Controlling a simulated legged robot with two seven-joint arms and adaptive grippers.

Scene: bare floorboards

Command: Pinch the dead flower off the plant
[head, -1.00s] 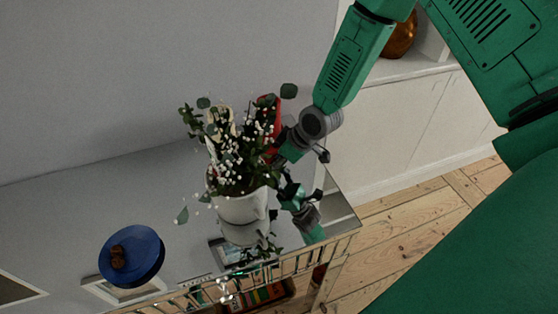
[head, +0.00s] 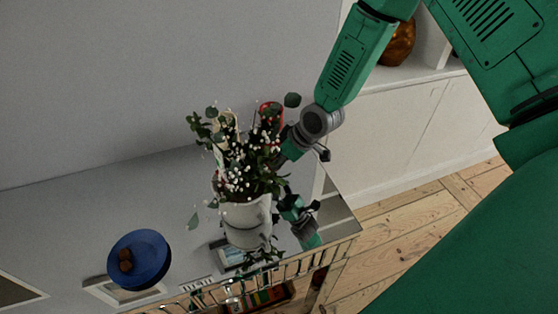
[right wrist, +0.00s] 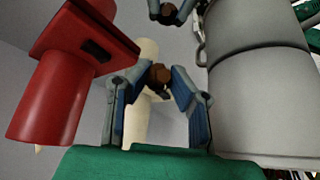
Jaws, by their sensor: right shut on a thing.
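The plant (head: 250,165), with green leaves and small white blooms, stands in a white pot (head: 245,212) on a reflective table top. In the right wrist view the pot (right wrist: 262,85) fills the right side. My right gripper (head: 282,158) is at the right side of the foliage, its fingertips partly hidden there. In the right wrist view its blue-padded fingers (right wrist: 160,82) are shut on a small brown lump, seemingly the dead flower (right wrist: 160,73). Its stem cannot be made out. My left gripper is not in view.
A red candle-like object (right wrist: 55,85) and a cream one (right wrist: 142,100) stand close behind the fingers. A blue plate (head: 150,265) with brown pieces lies at the left. The table has a railed front edge (head: 310,262). The wall is close behind.

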